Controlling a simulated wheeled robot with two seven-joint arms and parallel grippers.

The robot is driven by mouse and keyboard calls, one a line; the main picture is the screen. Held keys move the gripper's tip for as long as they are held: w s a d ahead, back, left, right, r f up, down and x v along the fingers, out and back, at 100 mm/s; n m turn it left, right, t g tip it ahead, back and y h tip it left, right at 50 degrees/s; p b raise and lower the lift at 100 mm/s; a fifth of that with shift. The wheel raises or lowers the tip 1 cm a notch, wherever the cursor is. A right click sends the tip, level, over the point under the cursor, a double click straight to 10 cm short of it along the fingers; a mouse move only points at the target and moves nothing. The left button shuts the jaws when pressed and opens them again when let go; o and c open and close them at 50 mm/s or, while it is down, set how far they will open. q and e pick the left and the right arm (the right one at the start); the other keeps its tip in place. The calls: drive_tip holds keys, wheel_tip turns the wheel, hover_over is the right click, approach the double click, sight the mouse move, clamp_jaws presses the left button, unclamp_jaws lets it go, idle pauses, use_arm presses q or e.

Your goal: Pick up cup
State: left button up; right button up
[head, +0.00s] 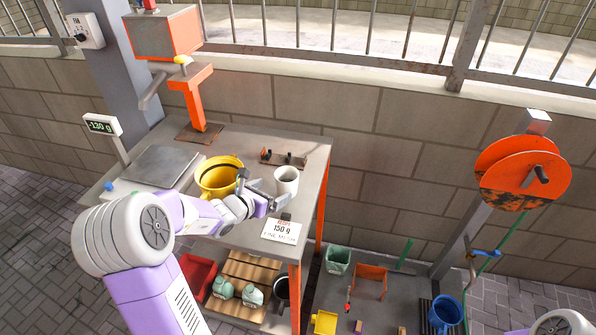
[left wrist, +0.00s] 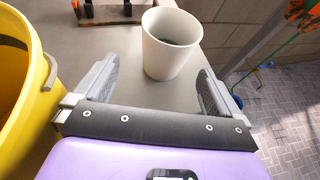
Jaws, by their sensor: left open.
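A white cup (head: 286,180) stands upright on the grey table (head: 310,158), near its right edge. In the left wrist view the cup (left wrist: 171,45) is ahead of my left gripper (left wrist: 157,82), roughly centred between the two fingers. The gripper is open and empty. In the head view my left gripper (head: 268,192) is just left of the cup and partly overlaps it. From these views I cannot tell whether a finger touches the cup.
A yellow bucket (head: 217,178) stands close to the left of the gripper. Behind is a small rack (head: 283,159); in front lies a "150 g" card (head: 281,231). A scale (head: 153,166) is at the left. An orange wheel (head: 522,173) stands right of the table.

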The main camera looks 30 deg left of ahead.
sight(281, 188)
use_arm(q)
drive_tip(key=x, duration=0.2)
drive_tip(key=shift+w+d+f+b, duration=0.1)
drive_tip(key=shift+w+f+b, duration=0.05)
drive_tip(key=shift+w+b, duration=0.15)
drive_tip(key=x, duration=0.1)
drive_tip(key=b+x, duration=0.1)
drive_tip(key=x, duration=0.2)
drive_tip(key=shift+w+d, duration=0.15)
drive_tip(key=shift+d, duration=0.2)
drive_tip(key=shift+w+b, duration=0.3)
drive_tip(key=shift+w, duration=0.05)
drive_tip(key=c, duration=1.1)
